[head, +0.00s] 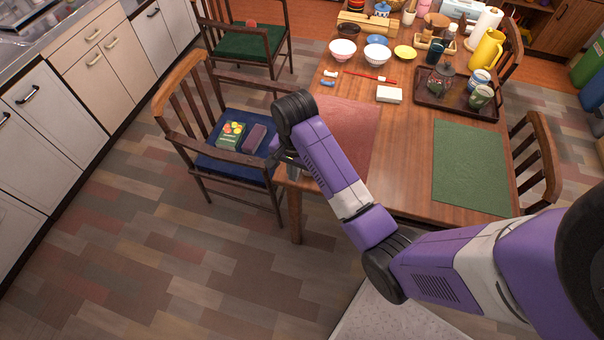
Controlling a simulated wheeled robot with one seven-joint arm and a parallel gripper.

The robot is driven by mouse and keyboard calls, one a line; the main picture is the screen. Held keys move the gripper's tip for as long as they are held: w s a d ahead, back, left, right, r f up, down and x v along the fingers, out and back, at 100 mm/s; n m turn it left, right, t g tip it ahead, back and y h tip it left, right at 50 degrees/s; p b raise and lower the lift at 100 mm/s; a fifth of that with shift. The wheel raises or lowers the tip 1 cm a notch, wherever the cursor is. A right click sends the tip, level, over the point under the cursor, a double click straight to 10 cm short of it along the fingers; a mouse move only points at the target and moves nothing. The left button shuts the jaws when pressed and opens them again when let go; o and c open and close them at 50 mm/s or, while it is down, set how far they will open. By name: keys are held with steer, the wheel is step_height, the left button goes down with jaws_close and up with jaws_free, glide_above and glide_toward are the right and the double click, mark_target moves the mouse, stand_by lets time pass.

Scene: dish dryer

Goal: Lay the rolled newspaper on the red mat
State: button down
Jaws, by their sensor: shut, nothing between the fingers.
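The red mat (352,125) lies on the near left part of the wooden table; my arm crosses over it and hides part of it. My gripper (276,160) is shut and empty, at the table's left edge beside the blue-cushioned chair; my wrist partly hides it. I cannot make out a rolled newspaper in the head view. A small pale bit shows beside my wrist, too covered to identify.
The blue-cushioned chair (207,161) holds a green packet (230,136) and a dark purple block (254,138). A green mat (470,165) lies bare at right. The floor at left is clear.

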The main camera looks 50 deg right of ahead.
mark_target(302, 180)
steer(key=shift+m+g, duration=0.3)
steer(key=f, duration=0.5)
steer(key=d+f, duration=0.1)
steer(key=f, duration=0.2)
steer(key=shift+d+f, duration=0.1)
steer(key=shift+f, duration=0.1)
steer(key=d, duration=0.3)
steer(key=shift+w+p, duration=0.4)
steer(key=shift+w+d, duration=0.1)
steer(key=shift+d, duration=0.35)
steer(key=d, duration=0.2)
steer(key=w+d+b, duration=0.1)
steer(key=d, duration=0.5)
steer(key=shift+w, duration=0.3)
